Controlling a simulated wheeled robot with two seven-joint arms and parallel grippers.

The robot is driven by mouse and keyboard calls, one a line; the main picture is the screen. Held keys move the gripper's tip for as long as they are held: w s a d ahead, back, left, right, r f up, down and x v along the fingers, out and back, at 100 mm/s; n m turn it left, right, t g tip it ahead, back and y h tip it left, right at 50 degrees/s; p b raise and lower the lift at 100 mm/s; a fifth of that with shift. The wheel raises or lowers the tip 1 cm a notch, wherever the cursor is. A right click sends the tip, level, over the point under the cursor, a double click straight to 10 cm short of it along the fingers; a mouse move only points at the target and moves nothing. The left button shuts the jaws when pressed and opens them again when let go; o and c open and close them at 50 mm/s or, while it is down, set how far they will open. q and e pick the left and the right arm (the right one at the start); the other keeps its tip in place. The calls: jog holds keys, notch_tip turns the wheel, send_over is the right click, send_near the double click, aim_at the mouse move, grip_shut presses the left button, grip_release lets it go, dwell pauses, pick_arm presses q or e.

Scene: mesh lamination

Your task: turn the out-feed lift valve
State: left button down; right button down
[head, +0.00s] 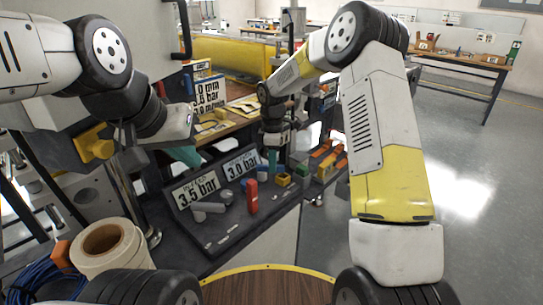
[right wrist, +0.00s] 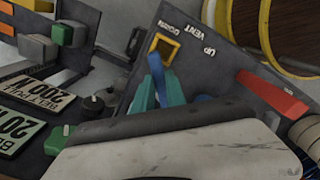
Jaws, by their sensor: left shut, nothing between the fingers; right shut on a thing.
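In the right wrist view, a blue valve lever (right wrist: 157,70) stands by a square yellow collar (right wrist: 164,46) on a dark panel. The panel lettering beside it reads UP, VENT, DOWN. My right gripper (right wrist: 157,95) has its teal fingers shut on this lever. In the head view my right gripper (head: 272,158) is at the back of the dark control panel (head: 232,222), with the lever largely hidden. My left gripper (head: 188,157) is shut and empty, in the air above the left part of the panel.
A red handle (head: 251,197) stands on the panel and also shows in the right wrist view (right wrist: 270,95). White tape rolls (head: 107,246) are at lower left. Open floor (head: 470,170) lies to the right.

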jog(key=shift+w+r, duration=0.15)
dwell(0.3)
jog(key=c, duration=1.4)
grip_release()
jog(key=shift+o, duration=0.2)
notch_tip(320, 180, up, 8)
jog(key=shift+f, duration=0.25)
jog(key=shift+r, duration=0.1)
